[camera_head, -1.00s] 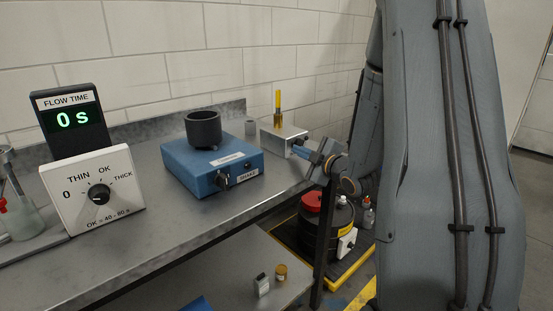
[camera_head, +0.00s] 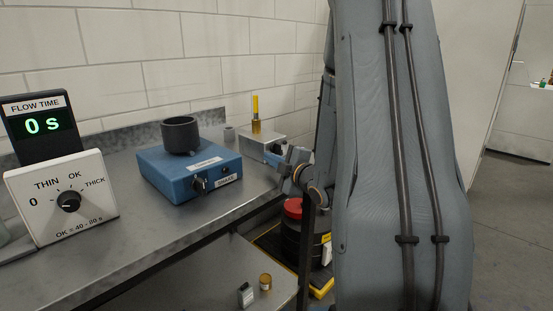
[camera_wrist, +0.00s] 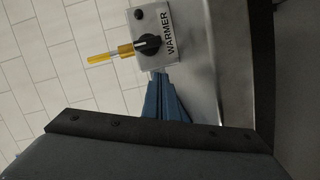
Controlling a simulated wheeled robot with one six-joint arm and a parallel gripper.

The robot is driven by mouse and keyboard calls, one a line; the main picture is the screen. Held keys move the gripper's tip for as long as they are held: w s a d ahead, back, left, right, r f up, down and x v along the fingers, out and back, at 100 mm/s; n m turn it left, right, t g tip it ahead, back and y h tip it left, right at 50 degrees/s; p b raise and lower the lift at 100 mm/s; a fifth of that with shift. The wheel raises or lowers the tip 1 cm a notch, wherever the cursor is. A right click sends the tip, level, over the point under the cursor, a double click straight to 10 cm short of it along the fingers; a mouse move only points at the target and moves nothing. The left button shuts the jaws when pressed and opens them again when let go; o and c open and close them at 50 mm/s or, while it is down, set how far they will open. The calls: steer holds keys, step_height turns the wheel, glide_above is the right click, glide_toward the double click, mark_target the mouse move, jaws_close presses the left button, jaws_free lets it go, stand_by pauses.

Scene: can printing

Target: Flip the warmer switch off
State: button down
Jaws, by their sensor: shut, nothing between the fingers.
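The warmer (camera_head: 262,143) is a small silver box at the back right of the bench, with a yellow-topped tube (camera_head: 256,108) standing on it. In the wrist view the warmer's face (camera_wrist: 164,17) shows the label WARMER and a black knob switch (camera_wrist: 148,44). The yellow tube (camera_wrist: 110,55) sticks out beside it there. My gripper (camera_wrist: 160,76) has blue fingers, shut and empty, with the tips just short of the knob. I cannot tell whether they touch it. In the head view my gripper (camera_head: 276,156) is at the warmer's front, partly hidden by my wrist.
A blue shaker (camera_head: 188,170) with a dark cup (camera_head: 180,135) stands left of the warmer. A flow time display (camera_head: 40,124) and a dial box (camera_head: 66,196) stand at the left. A black drum with a red cap (camera_head: 293,208) is below the bench's right end.

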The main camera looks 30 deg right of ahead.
steer(key=s+p, duration=0.2)
steer(key=s, duration=0.8)
steer(key=shift+a+r+p, duration=0.2)
steer(key=shift+a+p, duration=0.15)
steer(key=shift+s, duration=0.1)
